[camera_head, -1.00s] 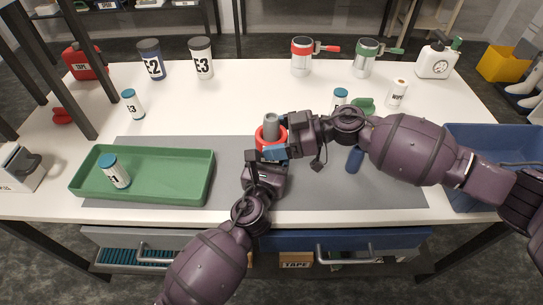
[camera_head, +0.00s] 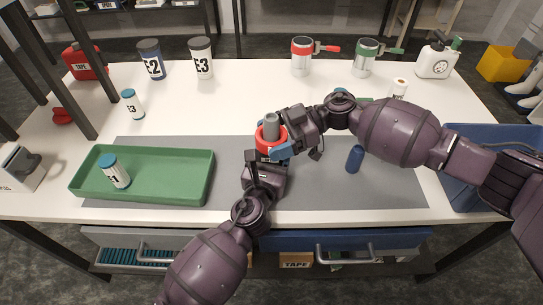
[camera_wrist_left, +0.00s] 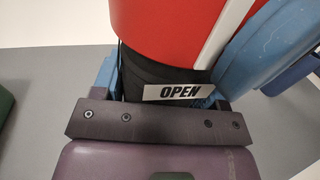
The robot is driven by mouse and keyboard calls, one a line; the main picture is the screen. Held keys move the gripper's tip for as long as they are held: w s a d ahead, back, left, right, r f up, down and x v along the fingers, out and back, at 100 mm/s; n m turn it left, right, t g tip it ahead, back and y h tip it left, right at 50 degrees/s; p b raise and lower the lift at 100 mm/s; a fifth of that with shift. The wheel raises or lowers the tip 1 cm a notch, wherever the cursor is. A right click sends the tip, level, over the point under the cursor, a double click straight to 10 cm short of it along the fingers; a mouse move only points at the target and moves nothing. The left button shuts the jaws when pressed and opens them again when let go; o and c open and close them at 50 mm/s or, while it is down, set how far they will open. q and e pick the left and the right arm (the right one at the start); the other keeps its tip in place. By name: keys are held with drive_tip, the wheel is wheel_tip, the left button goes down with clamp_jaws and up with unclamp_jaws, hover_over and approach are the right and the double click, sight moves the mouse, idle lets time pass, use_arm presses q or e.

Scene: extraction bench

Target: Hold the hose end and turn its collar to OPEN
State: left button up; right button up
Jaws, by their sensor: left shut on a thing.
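The hose end stands upright above the grey mat, with a red collar (camera_head: 261,136) and a grey tip (camera_head: 271,121). My left gripper (camera_head: 266,160) is shut on the dark body of the hose end below the collar. In the left wrist view the red collar (camera_wrist_left: 165,25) fills the top and bears a slanted white line. The line's lower end is near the right end of the OPEN label (camera_wrist_left: 178,92). My right gripper (camera_head: 283,143) is at the collar's right side. A blue fingertip lies close along the collar; its grip is partly hidden.
A green tray (camera_head: 150,190) with a white bottle (camera_head: 116,174) is at the left. A dark blue cylinder (camera_head: 355,159) lies on the grey mat (camera_head: 330,190) to the right. A blue bin (camera_head: 470,140) is at the far right. Cups and canisters stand at the back.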

drive_tip(key=shift+o, duration=0.9)
drive_tip(key=v, duration=0.9)
use_arm(q)
drive_tip(key=o, duration=1.1)
drive_tip(key=shift+o, duration=0.2)
drive_tip(key=v, duration=1.2)
